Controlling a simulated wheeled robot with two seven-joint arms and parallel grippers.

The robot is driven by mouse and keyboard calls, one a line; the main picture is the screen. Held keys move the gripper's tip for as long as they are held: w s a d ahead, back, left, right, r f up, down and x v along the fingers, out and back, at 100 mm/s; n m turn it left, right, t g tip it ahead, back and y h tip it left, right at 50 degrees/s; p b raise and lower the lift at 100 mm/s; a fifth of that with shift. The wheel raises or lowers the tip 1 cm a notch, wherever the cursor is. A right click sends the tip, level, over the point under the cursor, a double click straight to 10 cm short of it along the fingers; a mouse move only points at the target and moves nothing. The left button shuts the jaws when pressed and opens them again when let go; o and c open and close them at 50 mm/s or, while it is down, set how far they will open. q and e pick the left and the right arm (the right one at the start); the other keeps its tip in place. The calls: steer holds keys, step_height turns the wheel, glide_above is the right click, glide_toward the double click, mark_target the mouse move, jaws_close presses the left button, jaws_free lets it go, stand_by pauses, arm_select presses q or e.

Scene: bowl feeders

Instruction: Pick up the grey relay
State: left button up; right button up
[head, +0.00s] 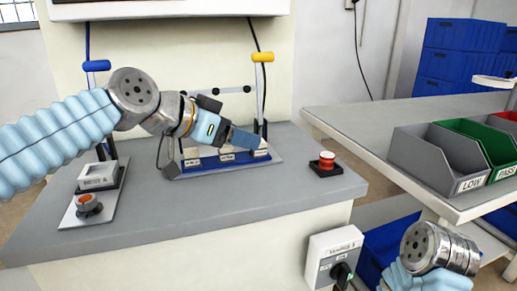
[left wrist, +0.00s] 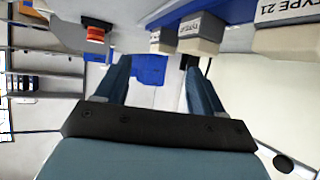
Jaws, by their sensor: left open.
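My left gripper (head: 243,138) is open in front of the fixture on the bench, its fingers pointing right. In the left wrist view the two fingers (left wrist: 157,80) stand apart with nothing between them. Pale grey blocks, which may be relays, sit beyond the fingers: one labelled TYPE 21 (left wrist: 285,42), one in the middle (left wrist: 201,38), and one partly hidden (left wrist: 163,42). In the head view the fixture's blue strip (head: 208,163) carries white labels, and my arm hides much of it. I cannot tell which block is the grey relay. My right gripper is outside both views.
A grey-white device (head: 98,177) and an orange-topped knob (head: 88,205) stand at the bench's left. A red button (head: 327,161) is at its right. Bins (head: 432,160) stand on the right table.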

arm_select(q)
steer(key=x, duration=0.5)
steer(key=shift+w+f, duration=0.25)
steer(key=shift+f, duration=0.1)
jaws_close()
